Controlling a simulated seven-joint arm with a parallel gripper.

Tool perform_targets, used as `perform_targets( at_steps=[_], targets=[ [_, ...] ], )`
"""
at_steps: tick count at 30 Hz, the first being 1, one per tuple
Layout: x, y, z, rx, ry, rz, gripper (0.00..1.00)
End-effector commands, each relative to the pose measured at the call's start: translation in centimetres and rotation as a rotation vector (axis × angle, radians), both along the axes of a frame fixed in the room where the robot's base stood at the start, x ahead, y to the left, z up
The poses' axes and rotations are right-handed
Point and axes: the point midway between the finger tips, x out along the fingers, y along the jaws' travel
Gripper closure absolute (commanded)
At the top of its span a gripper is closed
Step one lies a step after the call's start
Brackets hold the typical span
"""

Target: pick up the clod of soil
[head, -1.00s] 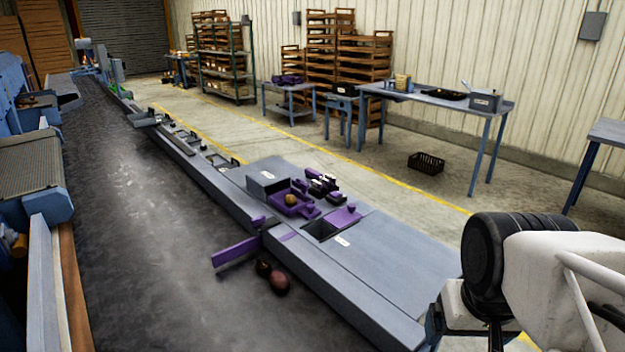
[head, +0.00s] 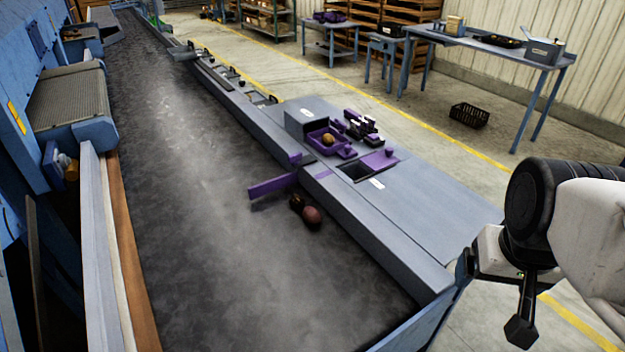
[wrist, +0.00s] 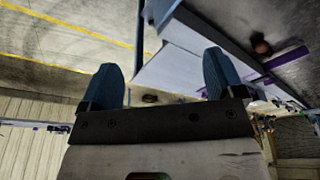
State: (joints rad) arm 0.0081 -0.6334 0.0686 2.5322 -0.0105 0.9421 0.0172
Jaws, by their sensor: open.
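Two lumps lie touching or nearly so on the dark belt, beside the purple bar (head: 273,186). The smaller, very dark brown lump (head: 297,203) looks like the clod of soil. A rounder reddish-brown lump (head: 312,216), which looks like a potato, lies just in front of it and partly hides it. A small brown lump (wrist: 262,47) shows at the upper right of the wrist view; I cannot tell the two apart there. My gripper (wrist: 160,76) is open and empty, its two blue fingers wide apart, away from both lumps.
The grey ledge (head: 420,205) runs along the belt's right side, with a square opening. A purple tray (head: 343,151) there holds a yellowish potato (head: 328,139). A blue machine (head: 65,95) borders the belt's left. The belt's near part is clear.

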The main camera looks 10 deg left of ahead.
Motion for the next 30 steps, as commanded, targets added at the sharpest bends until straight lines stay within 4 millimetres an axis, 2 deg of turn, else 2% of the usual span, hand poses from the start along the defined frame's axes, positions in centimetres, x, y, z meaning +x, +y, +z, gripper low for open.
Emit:
perform_targets(
  at_steps=[11,16,17,26,30],
  targets=[
    [0.0,0.0,0.0,0.0,0.0,0.0,0.12],
    [0.0,0.0,0.0,0.0,0.0,0.0,0.35],
    [0.0,0.0,0.0,0.0,0.0,0.0,0.37],
    [0.1,0.03,0.03,-0.001,0.0,0.005,0.37],
    [0.81,0.25,0.22,-0.007,0.003,0.04,0.37]
  ],
)
